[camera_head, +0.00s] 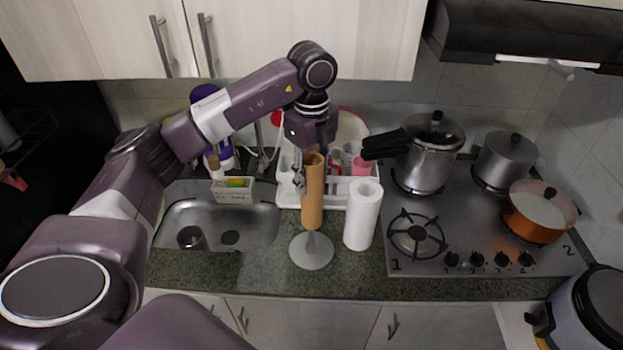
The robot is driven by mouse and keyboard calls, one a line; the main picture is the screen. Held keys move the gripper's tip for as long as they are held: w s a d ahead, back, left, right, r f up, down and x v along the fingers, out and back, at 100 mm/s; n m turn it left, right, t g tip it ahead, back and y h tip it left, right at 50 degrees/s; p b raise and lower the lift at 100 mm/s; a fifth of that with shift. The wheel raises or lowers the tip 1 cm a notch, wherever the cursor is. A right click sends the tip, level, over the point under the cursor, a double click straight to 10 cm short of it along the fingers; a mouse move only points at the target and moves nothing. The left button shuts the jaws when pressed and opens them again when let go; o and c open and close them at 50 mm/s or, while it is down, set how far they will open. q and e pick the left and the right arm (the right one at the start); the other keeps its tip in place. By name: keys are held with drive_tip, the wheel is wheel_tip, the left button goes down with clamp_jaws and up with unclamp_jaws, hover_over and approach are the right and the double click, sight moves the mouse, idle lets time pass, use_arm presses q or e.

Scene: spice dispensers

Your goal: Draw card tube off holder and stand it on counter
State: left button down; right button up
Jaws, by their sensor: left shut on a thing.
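The card tube (313,198) is a brown upright cylinder in the middle of the camera_head view. Its lower end is just above or at the grey holder (311,251), whose round base stands on the counter (270,270); I cannot tell how much of the holder's rod is inside the tube. My left gripper (301,180) points down and is shut on the tube near its upper part. The gripper's fingers are small and partly hidden by the tube. My right gripper is out of view.
A white paper roll (362,215) stands just right of the tube. A white dish rack (290,200) is behind it. The sink (215,222) lies left and the gas stove (470,240) with pots lies right. The front counter strip is clear.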

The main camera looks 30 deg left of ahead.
use_arm(q)
drive_tip(key=shift+r, duration=7.25)
drive_tip(key=shift+r, duration=2)
